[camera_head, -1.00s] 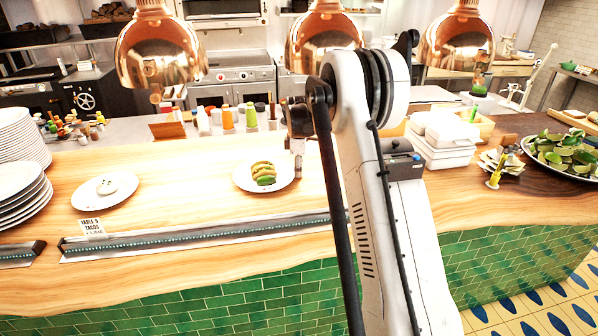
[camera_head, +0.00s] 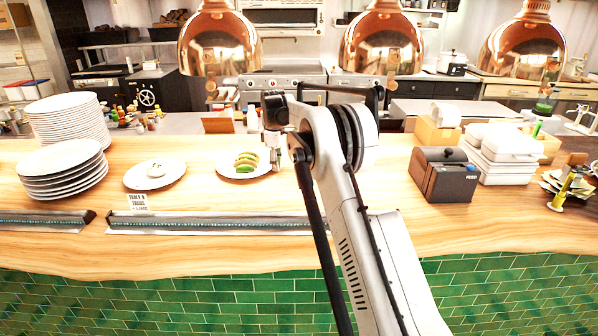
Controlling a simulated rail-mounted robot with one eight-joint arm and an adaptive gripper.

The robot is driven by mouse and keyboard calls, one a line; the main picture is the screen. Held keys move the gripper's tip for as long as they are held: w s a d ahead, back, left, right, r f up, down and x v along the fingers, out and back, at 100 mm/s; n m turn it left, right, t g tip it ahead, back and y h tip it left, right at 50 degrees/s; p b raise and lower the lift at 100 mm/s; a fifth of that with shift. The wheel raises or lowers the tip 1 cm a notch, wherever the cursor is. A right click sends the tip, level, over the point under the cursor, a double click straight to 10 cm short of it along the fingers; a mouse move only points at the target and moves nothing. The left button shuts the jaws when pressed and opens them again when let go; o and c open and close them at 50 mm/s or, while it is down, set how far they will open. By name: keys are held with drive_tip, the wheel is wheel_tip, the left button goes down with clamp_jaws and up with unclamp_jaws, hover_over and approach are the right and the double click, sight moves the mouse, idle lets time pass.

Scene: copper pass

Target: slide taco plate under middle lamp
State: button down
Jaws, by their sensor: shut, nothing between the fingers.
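The taco plate (camera_head: 228,171), white with several tacos (camera_head: 247,161) on it, sits flat on the wooden counter. Three copper lamps show; the middle lamp (camera_head: 382,42) hangs up and to the right of the plate. In the picture the plate is lower than the left lamp (camera_head: 220,45) and slightly right of it. My gripper (camera_head: 276,160) points down at the plate's right rim, shut and empty. It is at or very near the rim; contact is too small to tell. My arm hides part of the counter to the right.
A white plate (camera_head: 138,180) with a small pale item is close to the taco plate's left. A ticket (camera_head: 138,202) and a metal strip (camera_head: 220,223) lie in front. Stacked plates (camera_head: 62,185) stand left. A black printer (camera_head: 443,182) and white containers (camera_head: 500,165) stand right.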

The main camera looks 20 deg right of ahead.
sight(263, 167)
drive_tip(key=w+a, duration=0.1)
drive_tip(key=a, duration=0.1)
drive_tip(key=w+a, duration=0.2)
drive_tip(key=shift+a, duration=0.1)
idle(0.4)
